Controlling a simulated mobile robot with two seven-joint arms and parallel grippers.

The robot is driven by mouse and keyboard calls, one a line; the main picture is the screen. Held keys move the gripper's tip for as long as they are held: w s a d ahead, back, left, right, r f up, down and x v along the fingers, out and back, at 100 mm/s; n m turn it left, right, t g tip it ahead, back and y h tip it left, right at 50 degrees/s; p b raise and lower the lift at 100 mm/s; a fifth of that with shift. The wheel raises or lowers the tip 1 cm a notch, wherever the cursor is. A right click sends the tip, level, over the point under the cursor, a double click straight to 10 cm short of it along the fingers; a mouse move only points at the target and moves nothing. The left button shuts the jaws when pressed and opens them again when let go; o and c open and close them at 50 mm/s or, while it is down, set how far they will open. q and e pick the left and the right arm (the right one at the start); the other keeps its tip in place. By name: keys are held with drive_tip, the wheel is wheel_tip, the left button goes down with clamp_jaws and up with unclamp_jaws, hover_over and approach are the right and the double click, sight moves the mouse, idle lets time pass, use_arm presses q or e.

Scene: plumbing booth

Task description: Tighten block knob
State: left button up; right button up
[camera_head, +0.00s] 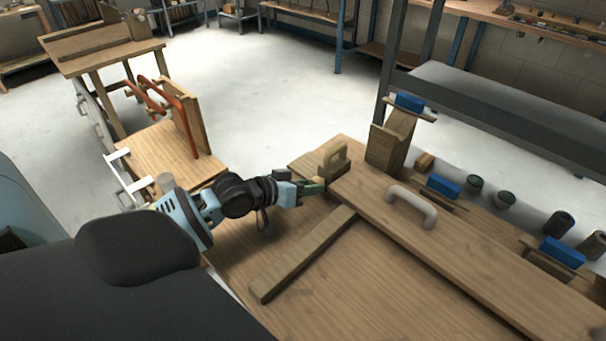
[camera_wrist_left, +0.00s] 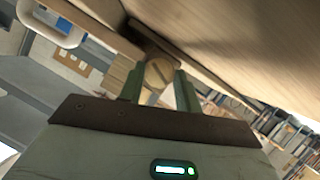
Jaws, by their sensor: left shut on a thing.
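The wooden block (camera_head: 333,164) with an arched top sits at the left end of the raised plank on the bench. My left gripper (camera_head: 318,187) reaches its near side from the left. In the left wrist view the round wooden knob (camera_wrist_left: 158,75), with a slot-like line across its face, is between the two green fingers of my left gripper (camera_wrist_left: 160,88). The fingers are shut on it. In the head view the knob is hidden by the gripper. My right gripper is in neither view.
A loose wooden bar (camera_head: 303,255) lies on the workbench (camera_head: 370,290) near my left arm. A white handle (camera_head: 412,206) stands on the plank. Blue-topped wooden tools (camera_head: 442,187) and dark jars (camera_head: 505,200) line the far side. The bench's front middle is clear.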

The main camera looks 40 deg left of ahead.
use_arm(q)
drive_tip(key=m+y+p, duration=0.1)
drive_tip(key=p, duration=0.1)
drive_tip(key=m+y+p, duration=0.1)
drive_tip(key=p, duration=0.1)
drive_tip(key=r+m+y+p, duration=0.1)
drive_tip(key=p, duration=0.1)
drive_tip(key=shift+w+d+m, duration=0.1)
drive_tip(key=shift+d+m, duration=0.2)
drive_tip(key=shift+m+y+p, duration=0.3)
drive_tip(key=shift+d+f+m+y+p, duration=0.1)
drive_tip(key=shift+f+m+y+p, duration=0.05)
drive_tip(key=shift+m+y+p, duration=0.3)
drive_tip(key=shift+f+m+y, duration=0.15)
drive_tip(key=shift+m+y, duration=0.2)
drive_tip(key=shift+m, duration=0.1)
drive_tip(key=shift+d+f+m+t+y, duration=0.1)
drive_tip(key=shift+m+t+y, duration=0.2)
drive_tip(key=shift+m, duration=0.3)
drive_tip(key=shift+y, duration=0.3)
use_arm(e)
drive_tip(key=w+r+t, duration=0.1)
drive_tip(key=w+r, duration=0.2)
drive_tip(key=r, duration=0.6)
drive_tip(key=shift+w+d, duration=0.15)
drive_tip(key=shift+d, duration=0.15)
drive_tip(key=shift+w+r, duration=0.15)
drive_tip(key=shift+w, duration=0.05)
